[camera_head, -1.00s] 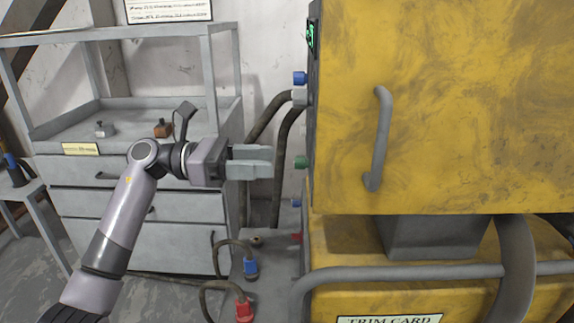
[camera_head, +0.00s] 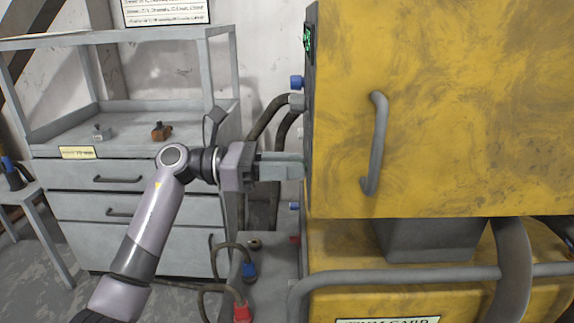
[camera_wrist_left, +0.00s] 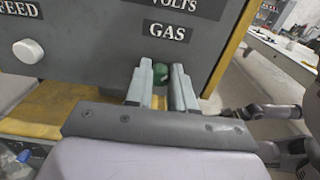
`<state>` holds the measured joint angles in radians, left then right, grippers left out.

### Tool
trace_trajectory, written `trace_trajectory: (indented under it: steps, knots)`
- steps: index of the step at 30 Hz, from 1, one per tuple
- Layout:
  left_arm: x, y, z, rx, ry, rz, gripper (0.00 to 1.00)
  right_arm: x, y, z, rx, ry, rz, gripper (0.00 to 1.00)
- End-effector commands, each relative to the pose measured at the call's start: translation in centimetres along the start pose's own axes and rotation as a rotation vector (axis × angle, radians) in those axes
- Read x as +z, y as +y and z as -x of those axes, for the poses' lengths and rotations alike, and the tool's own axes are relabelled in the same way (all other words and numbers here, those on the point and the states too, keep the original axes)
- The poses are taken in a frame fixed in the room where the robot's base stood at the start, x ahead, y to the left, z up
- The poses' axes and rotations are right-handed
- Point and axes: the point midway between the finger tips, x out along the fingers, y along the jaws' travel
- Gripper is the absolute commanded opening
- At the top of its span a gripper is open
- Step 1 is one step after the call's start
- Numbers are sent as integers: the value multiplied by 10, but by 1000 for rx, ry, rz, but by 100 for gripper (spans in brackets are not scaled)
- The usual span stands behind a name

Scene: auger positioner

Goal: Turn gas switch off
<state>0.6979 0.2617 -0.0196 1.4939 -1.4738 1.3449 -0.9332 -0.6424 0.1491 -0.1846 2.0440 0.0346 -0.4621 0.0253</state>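The gas switch is a small green knob (camera_wrist_left: 159,72) under the GAS label (camera_wrist_left: 167,32) on the dark side panel (camera_wrist_left: 90,45) in the left wrist view. My left gripper (camera_wrist_left: 161,75) is at the panel with one finger on each side of the knob. A gap shows between the fingers; I cannot tell whether they touch the knob. In the head view my left gripper (camera_head: 300,167) reaches the side of the yellow machine (camera_head: 450,100) and hides the knob. Part of my other arm (camera_wrist_left: 280,115) shows at the right of the wrist view; its finger state is unclear.
A white knob (camera_wrist_left: 28,51) sits left of the gas knob, under the FEED label. Blue plugs (camera_head: 296,82) and dark hoses (camera_head: 268,115) are close to the gripper. A grey handle (camera_head: 375,145) juts from the yellow front. A grey drawer cart (camera_head: 120,205) stands at left.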

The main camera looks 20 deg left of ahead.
Motion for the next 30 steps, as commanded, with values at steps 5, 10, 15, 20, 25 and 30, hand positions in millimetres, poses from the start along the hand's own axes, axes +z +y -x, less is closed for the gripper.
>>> trace_trajectory:
  steps: [5, 10, 15, 20, 25, 30]
  knots:
    - [0, 0, 0, 0, 1, 19, 0, -4, 0, 0, 1, 4, 1, 43]
    - [1, 0, 1, 2, 3, 85, 0, -9, 1, 3, 1, 7, 2, 43]
    - [2, 1, 1, 1, 3, 203, 0, -17, 0, 9, 2, 7, 2, 43]
    - [3, 1, 1, 2, 3, 348, 0, -27, 0, 16, 2, 6, 2, 43]
    - [3, 2, 1, 3, 4, 512, 0, -38, 0, 24, 2, 6, 4, 43]
    - [3, 2, 1, 3, 3, 673, 0, -49, -1, 33, 2, 5, 6, 43]
